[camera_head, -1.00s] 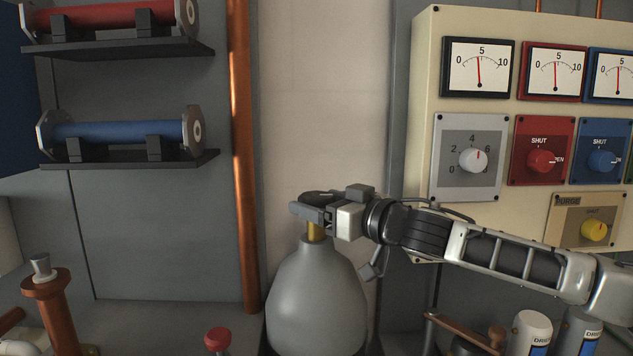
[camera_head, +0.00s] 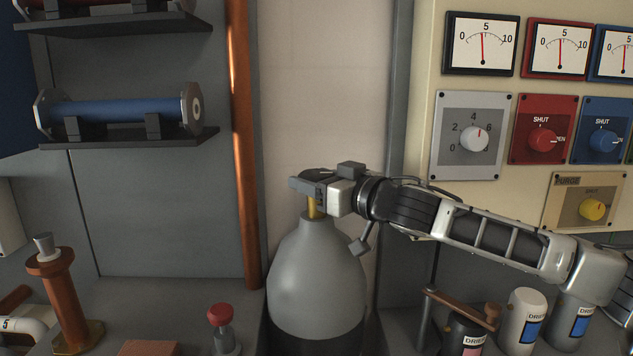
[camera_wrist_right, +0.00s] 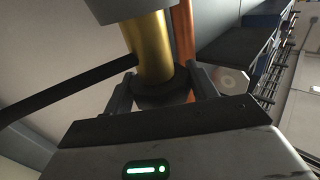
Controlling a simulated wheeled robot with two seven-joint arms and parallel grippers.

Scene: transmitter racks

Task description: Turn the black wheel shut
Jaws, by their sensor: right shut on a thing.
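The black wheel (camera_head: 318,173) sits on top of the brass neck (camera_head: 314,207) of a grey gas bottle (camera_head: 317,265). My right gripper (camera_head: 311,184) reaches in from the right at the wheel's height and is shut on the wheel, hiding much of it. In the right wrist view the dark wheel (camera_wrist_right: 162,92) shows between the two fingers, at the end of the brass neck (camera_wrist_right: 150,48). A mark on the wheel's rim cannot be read. My left gripper is not in view.
A copper pipe (camera_head: 242,150) runs upright left of the bottle. A cream panel (camera_head: 425,120) with gauges and knobs stands at the right, above my right forearm. A red-capped item (camera_head: 221,315) and a copper post (camera_head: 62,300) stand at the lower left.

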